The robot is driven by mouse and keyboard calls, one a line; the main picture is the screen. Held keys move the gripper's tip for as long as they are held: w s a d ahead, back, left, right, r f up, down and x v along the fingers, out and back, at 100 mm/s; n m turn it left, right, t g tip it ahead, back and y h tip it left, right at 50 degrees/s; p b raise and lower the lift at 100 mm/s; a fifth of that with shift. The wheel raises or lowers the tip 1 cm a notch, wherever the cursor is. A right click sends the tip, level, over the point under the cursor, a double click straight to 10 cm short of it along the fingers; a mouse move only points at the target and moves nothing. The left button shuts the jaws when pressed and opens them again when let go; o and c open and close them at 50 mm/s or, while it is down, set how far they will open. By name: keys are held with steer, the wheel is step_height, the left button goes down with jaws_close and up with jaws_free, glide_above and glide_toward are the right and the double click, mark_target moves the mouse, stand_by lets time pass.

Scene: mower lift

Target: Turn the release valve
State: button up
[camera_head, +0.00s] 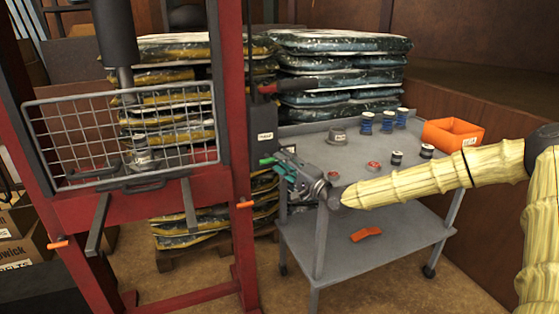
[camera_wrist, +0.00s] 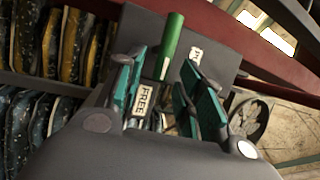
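The release valve's green handle (camera_wrist: 172,45) points up between my teal finger pads in the wrist view. A white "FREE" label (camera_wrist: 143,102) shows between the fingers, and another, partly hidden label (camera_wrist: 195,56) lies right of the handle. In the head view my gripper (camera_head: 284,171) reaches left past the cart's corner.
A grey cart (camera_head: 310,155) with spools, small parts and an orange bin (camera_head: 453,133) stands under my arm. The red press (camera_head: 236,190) with a mesh guard (camera_head: 60,130) is at left. A red-gripped lever (camera_head: 290,86) sticks out above the dark box (camera_head: 264,140). Stacked bags are behind.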

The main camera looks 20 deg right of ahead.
steer(key=v, duration=0.9)
steer(key=shift+s, duration=0.15)
steer(key=shift+d, duration=0.1)
steer(key=s+a+f+n+g, duration=0.2)
steer(key=s+a+f+g, duration=0.25)
steer(key=a+f, duration=0.55)
steer(key=s+a+f+n+g, duration=0.2)
steer(key=s+a+f+g, duration=0.3)
steer(key=f, duration=0.9)
steer(key=s+a+f+n+g+h, duration=0.2)
steer(key=s+a+f, duration=0.2)
steer(key=s+f, duration=0.5)
steer(key=s+d+f+n+g+h, duration=0.2)
steer(key=s+f, duration=0.2)
steer(key=s, duration=0.5)
steer(key=s+d+f+n+g+h, duration=0.1)
steer(key=s+f+n+g+h, duration=0.2)
steer(key=s, duration=0.6)
steer(key=s+d+f+n+g+h, duration=0.1)
steer(key=s+d+f+g, duration=0.1)
steer(key=s+f, duration=0.5)
step_height(320, 180, up, 15)
steer(key=s+p, duration=0.2)
steer(key=p, duration=1)
steer(key=shift+f, duration=0.15)
